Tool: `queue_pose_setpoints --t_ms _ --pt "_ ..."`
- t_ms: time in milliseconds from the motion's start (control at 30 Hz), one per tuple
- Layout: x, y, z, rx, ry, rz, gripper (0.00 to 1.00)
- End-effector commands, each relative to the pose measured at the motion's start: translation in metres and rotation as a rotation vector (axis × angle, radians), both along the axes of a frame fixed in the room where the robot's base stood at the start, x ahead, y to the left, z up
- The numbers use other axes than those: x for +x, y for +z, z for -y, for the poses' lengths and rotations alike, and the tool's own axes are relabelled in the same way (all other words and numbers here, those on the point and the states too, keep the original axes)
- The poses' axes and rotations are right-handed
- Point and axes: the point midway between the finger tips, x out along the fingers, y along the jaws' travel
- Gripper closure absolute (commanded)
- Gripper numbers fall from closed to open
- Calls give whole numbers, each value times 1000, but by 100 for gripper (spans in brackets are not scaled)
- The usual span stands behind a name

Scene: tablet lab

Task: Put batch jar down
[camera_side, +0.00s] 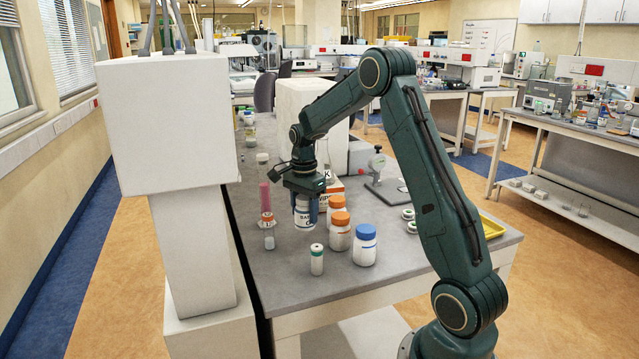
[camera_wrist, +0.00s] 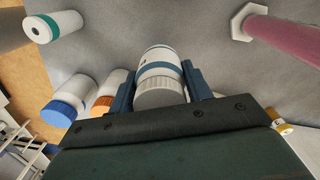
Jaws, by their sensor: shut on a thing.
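The batch jar (camera_side: 304,214) is a white jar with dark printing and a blue band, held between the fingers of my gripper (camera_side: 307,208). In the wrist view the jar (camera_wrist: 160,68) sits between the two blue fingers of my gripper (camera_wrist: 160,92), its ribbed pale lid toward the camera. The gripper is shut on it. In the side view the jar is upright over the grey bench (camera_side: 290,282). I cannot tell whether its base touches the bench top. The gripper covers the jar's top there.
A blue-capped jar (camera_side: 365,245), orange-capped jars (camera_side: 340,232) and a green-banded vial (camera_side: 316,260) stand close in front and to the right. A pink column (camera_side: 265,197) stands to the left. A metal stand (camera_side: 383,177) is behind.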

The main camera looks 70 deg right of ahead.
Motion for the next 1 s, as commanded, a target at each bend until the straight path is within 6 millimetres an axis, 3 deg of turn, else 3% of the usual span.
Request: queue_pose_setpoints --t_ms 367,833,867,933,1000 --pt "-1 -38 0 2 0 -2 76" --pt "0 -42 0 1 0 -2 76" --pt "0 -42 0 1 0 -2 47" --pt "0 -42 0 1 0 -2 33" --pt "0 -42 0 1 0 -2 29"
